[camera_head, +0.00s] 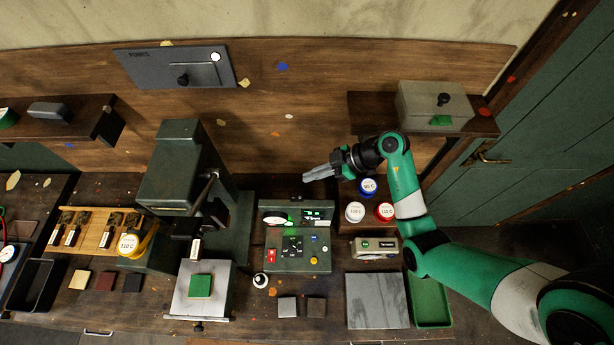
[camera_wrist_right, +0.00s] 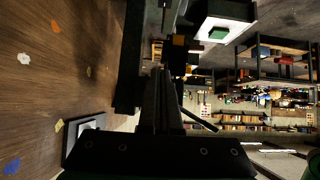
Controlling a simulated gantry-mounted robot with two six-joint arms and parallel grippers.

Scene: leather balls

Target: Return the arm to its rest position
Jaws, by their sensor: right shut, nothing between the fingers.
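My right arm, green and white, reaches in from the lower right in the head view. Its gripper (camera_head: 319,173) is shut and empty, pointing left. It hangs in the air above the back of the bench, between the control box (camera_head: 296,251) and the wooden back panel. In the right wrist view the two dark fingers (camera_wrist_right: 161,100) lie together with nothing between them. My left arm and gripper are not in view.
Round-topped blue (camera_head: 367,187), white (camera_head: 355,212) and red (camera_head: 385,211) items stand near the right wrist. A green press (camera_head: 177,185) stands left of the gripper; a grey box (camera_head: 435,106) sits on the right shelf. A green square (camera_head: 200,286) lies on the press plate.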

